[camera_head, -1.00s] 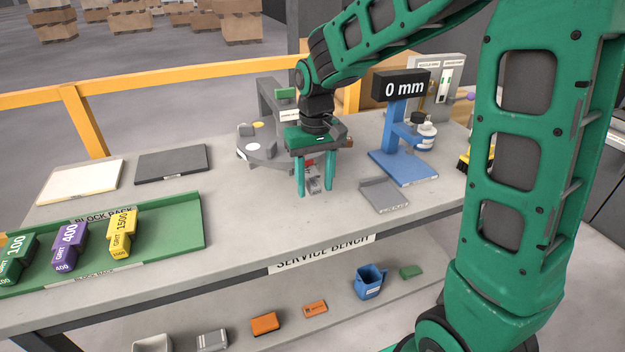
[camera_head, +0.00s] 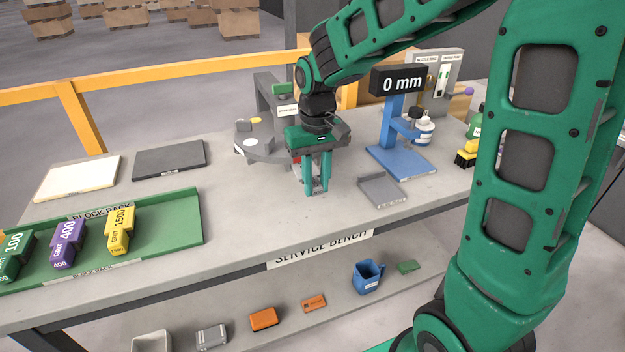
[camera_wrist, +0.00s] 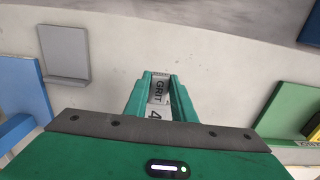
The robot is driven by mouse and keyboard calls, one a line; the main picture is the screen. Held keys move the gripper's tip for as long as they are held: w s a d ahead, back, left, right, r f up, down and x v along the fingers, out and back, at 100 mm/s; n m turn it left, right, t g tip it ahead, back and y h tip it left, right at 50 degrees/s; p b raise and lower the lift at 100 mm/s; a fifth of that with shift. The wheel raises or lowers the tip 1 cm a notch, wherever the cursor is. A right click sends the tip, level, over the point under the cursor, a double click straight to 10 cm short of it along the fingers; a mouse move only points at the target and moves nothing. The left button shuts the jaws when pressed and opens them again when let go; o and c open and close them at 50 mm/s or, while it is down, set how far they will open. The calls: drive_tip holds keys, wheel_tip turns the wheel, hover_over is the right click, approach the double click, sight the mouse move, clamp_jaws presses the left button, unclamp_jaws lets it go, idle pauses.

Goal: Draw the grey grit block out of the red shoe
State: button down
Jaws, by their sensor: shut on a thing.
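My gripper (camera_head: 316,176) points down over the middle of the bench, and its two green fingers are closed on the grey grit block. In the wrist view the grey grit block (camera_wrist: 158,92) shows between the fingers, with "GRIT" and part of a number on it. A small part of the red shoe (camera_head: 296,163) shows behind and left of the fingers in the head view. The gripper hides most of the shoe, so I cannot tell how deep the block sits in it.
A grey tray (camera_head: 382,188) and a blue stand (camera_head: 402,165) reading "0 mm" are to the right. A grey turntable (camera_head: 262,149) stands behind. The green block rack (camera_head: 170,236) holds green, purple and yellow grit blocks at left. The bench front is clear.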

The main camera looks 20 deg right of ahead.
drive_tip(key=shift+s, duration=1.5)
drive_tip(key=shift+s, duration=0.1)
drive_tip(key=shift+s+r, duration=1.45)
drive_tip(key=shift+r, duration=0.05)
